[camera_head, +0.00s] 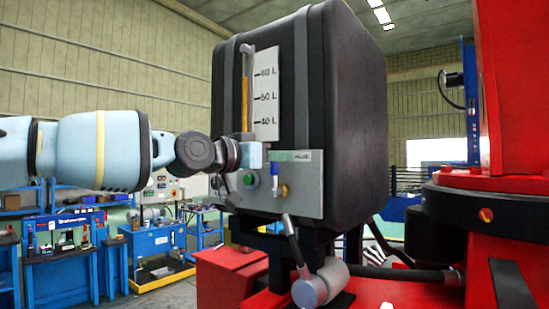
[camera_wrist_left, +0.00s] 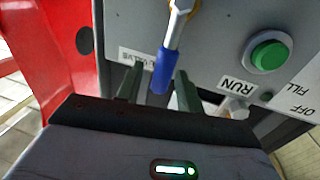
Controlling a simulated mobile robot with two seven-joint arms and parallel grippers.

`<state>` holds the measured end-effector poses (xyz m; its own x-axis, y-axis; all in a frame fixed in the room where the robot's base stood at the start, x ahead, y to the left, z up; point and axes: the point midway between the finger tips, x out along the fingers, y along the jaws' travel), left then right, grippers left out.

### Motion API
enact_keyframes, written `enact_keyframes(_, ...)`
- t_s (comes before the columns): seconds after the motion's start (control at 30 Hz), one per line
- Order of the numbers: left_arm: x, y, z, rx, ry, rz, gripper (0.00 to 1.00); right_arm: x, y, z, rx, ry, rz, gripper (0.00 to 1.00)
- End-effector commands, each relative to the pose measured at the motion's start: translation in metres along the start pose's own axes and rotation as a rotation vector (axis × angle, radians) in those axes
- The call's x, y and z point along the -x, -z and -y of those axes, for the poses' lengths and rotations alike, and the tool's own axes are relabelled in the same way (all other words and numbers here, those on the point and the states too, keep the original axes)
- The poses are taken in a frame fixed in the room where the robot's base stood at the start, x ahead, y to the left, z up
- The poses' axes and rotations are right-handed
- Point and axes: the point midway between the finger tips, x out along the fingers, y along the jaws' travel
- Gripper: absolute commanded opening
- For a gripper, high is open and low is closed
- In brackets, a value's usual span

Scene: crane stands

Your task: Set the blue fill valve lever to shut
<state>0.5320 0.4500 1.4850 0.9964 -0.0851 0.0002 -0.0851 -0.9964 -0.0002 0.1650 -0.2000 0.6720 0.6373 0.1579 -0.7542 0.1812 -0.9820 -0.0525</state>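The fill valve lever has a metal shaft and a blue grip (camera_wrist_left: 163,72), seen in the left wrist view. Its shaft runs up the picture to a brass-coloured pivot at the top edge. My left gripper (camera_wrist_left: 158,88) is open, with one dark finger on each side of the blue grip and small gaps visible. In the head view my left gripper (camera_head: 268,156) is close to the grey panel (camera_head: 308,190) on the black tank (camera_head: 345,100). A valve label (camera_wrist_left: 135,57) is partly covered by a finger. My right gripper is not seen.
A green button (camera_wrist_left: 270,53) marked RUN sits beside the lever; it also shows in the head view (camera_head: 249,179). A grey lever with a cylinder (camera_head: 318,285) stands below the tank. Red machine structure (camera_head: 510,80) is at the right. Blue workbenches stand behind at left.

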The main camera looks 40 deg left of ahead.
Motion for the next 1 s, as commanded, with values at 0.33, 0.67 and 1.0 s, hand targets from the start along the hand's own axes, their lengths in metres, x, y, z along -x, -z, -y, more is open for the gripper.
enact_keyframes(0.33,-0.0018,0.0001,0.0000,0.000,0.000,0.000,0.34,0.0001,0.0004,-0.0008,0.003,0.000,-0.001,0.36)
enact_keyframes(0.67,-0.0018,-0.0001,-0.0001,0.001,0.000,0.000,0.00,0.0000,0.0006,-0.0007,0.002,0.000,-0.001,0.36)
enact_keyframes(1.0,-0.0015,-0.0002,0.0023,-0.004,0.000,0.002,0.00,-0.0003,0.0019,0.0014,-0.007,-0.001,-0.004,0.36)
